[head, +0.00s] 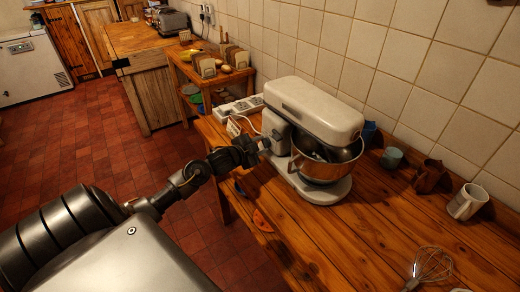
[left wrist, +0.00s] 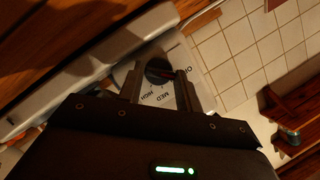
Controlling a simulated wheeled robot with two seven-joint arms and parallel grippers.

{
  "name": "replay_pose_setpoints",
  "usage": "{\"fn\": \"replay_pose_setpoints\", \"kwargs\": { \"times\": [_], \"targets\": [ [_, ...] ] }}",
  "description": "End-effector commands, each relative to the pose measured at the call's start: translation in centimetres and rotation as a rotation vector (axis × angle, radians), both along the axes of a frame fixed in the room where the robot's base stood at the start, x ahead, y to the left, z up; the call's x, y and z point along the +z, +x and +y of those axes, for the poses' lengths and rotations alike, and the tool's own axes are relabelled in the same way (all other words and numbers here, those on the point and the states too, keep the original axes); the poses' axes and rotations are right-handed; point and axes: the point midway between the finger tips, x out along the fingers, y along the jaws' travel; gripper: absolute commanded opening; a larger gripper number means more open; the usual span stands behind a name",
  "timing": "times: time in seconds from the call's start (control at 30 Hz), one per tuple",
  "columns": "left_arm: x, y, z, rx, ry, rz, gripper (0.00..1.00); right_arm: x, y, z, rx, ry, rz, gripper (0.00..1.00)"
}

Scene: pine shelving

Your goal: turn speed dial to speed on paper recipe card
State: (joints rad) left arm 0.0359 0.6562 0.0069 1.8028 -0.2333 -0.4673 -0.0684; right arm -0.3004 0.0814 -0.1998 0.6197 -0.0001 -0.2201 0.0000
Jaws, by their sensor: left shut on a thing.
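The cream stand mixer (head: 315,108) with a steel bowl (head: 325,163) stands on the wooden table. My left gripper (head: 262,144) is at the mixer's near left side and hides the dial in the head view. In the left wrist view, the black round speed dial (left wrist: 158,71) sits on a pale plate (left wrist: 158,95) with the words MED and HIGH readable; other marks are partly covered. My left gripper's fingers (left wrist: 160,77) are shut on the dial, one on each side. A small pale card-like piece (head: 233,128) stands behind the gripper; no writing on it is readable. My right gripper is out of view.
A white socket strip (head: 240,107) lies behind the mixer. Cups, including a white mug (head: 467,202), stand along the tiled wall. A whisk (head: 430,266) lies at front right. A flat orange piece (head: 262,220) lies near the table's left edge. The table's middle front is clear.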

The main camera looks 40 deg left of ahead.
Motion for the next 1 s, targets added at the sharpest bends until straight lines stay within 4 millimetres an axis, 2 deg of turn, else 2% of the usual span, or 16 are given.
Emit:
{"fn": "replay_pose_setpoints", "kwargs": {
  "times": [0.03, 0.1, 0.5, 0.7, 1.0],
  "targets": [
    [-0.6, 0.0, 0.0, -0.001, 0.037, -0.012, 0.12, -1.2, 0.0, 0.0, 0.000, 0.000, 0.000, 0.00],
    [-0.7, 0.0, -0.1, -0.001, 0.092, -0.029, 0.12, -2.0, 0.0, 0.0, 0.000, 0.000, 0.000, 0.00],
    [-0.7, 0.0, -0.2, 0.000, 0.346, -0.105, 0.12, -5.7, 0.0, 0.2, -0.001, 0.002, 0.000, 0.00],
    [-0.5, -0.1, -0.2, 0.000, 0.412, -0.124, 0.12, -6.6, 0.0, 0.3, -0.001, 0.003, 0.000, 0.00],
    [-0.4, -0.1, -0.2, -0.001, 0.440, -0.132, 0.12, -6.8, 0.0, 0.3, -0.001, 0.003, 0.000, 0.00]
  ]
}}
